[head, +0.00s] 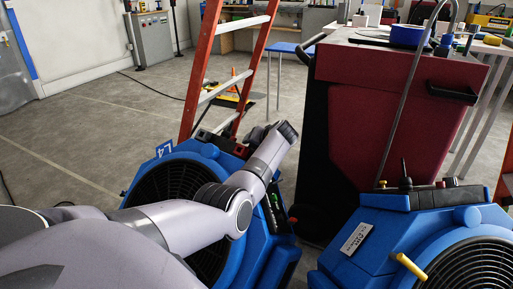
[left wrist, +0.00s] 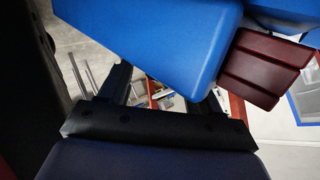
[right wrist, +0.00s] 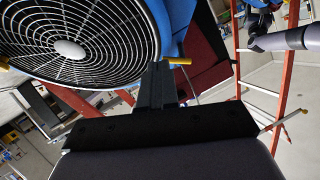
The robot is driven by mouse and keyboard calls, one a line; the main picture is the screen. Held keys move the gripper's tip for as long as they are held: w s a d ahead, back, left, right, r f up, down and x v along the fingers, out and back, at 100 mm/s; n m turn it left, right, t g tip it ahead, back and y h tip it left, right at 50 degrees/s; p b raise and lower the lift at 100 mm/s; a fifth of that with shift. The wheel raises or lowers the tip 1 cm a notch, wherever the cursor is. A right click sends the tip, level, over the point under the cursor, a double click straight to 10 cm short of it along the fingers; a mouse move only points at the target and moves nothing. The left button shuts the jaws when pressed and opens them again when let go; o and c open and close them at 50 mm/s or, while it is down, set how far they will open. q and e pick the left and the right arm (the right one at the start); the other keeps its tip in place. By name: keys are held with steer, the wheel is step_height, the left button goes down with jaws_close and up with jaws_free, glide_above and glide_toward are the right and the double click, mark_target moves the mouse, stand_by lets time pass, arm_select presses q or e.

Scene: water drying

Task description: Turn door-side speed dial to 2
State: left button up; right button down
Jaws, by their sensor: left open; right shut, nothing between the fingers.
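The left blue fan (head: 165,185) stands on the floor, with an "L4" tag (head: 164,148) at its top. My left arm lies across it and hides much of its upper side; I cannot make out its speed dial. My left gripper is not clear in the head view. In the left wrist view it (left wrist: 168,95) is open, with blue casing (left wrist: 150,35) and a dark red ribbed block (left wrist: 262,68) close beyond it. My right gripper (right wrist: 157,80) is shut and empty, below the round grille (right wrist: 75,45) of a blue fan.
The right blue fan (head: 365,245) has small knobs on top and a yellow handle (head: 410,267). A dark red cabinet (head: 390,110) stands behind, between the fans. An orange ladder (head: 200,75) rises behind the left fan. Open floor lies at left.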

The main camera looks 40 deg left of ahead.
arm_select(q)
steer(key=c, duration=1.1)
steer(key=shift+o, duration=0.2)
steer(key=shift+r, duration=0.1)
